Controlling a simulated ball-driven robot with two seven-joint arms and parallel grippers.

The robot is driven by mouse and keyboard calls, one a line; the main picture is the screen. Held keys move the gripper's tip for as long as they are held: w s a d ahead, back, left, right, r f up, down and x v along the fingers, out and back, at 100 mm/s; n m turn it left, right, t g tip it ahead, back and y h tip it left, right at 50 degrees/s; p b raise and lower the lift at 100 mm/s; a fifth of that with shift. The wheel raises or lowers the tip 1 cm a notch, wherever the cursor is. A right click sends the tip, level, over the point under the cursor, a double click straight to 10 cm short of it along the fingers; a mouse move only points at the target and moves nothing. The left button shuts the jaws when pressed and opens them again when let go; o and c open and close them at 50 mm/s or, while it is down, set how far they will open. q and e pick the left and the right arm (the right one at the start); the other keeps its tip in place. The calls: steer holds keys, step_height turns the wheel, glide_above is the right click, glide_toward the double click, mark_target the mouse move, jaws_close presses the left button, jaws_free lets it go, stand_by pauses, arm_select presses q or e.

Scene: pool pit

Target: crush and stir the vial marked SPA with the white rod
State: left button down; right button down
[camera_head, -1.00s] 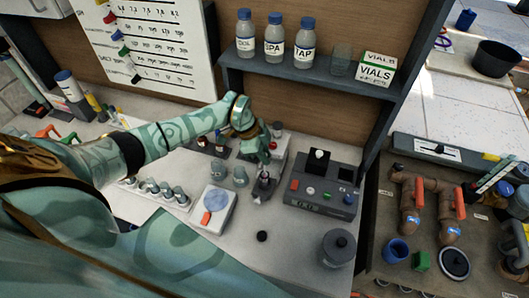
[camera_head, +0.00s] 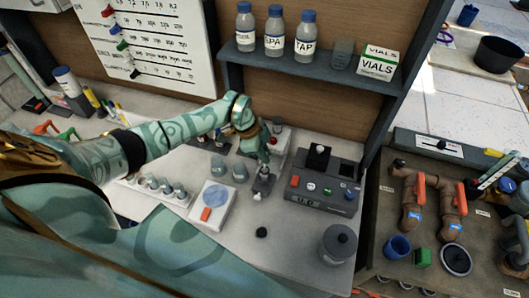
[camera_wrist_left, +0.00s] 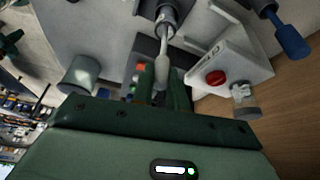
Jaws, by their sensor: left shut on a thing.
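My left gripper (camera_head: 263,163) is shut on the white rod, and its fingers point down over the bench. In the left wrist view the gripper (camera_wrist_left: 165,90) holds the pale thick end of the white rod (camera_wrist_left: 162,70). The thin part of the rod runs into the mouth of a small grey holder or vial (camera_wrist_left: 168,14). This small upright piece (camera_head: 263,183) also shows below the gripper in the head view. I cannot read a mark on it. A blue-capped bottle marked SPA (camera_head: 274,32) stands on the shelf. My right gripper is not in view.
A grey control box (camera_head: 322,190) stands just right of the gripper. Two clear cups (camera_head: 240,172) and a white device with a blue disc (camera_head: 217,196) are to the left. A black cap (camera_head: 261,232) and a lidded jar (camera_head: 339,244) lie nearer. A shelf (camera_head: 300,73) hangs behind.

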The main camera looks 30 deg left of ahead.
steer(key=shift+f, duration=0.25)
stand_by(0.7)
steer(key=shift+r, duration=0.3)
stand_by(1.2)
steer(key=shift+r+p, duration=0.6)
steer(key=shift+p, duration=0.05)
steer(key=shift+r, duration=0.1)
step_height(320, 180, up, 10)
steer(key=p, duration=0.9)
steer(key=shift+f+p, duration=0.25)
steer(key=shift+p, duration=0.15)
stand_by(2.6)
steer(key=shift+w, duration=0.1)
stand_by(0.3)
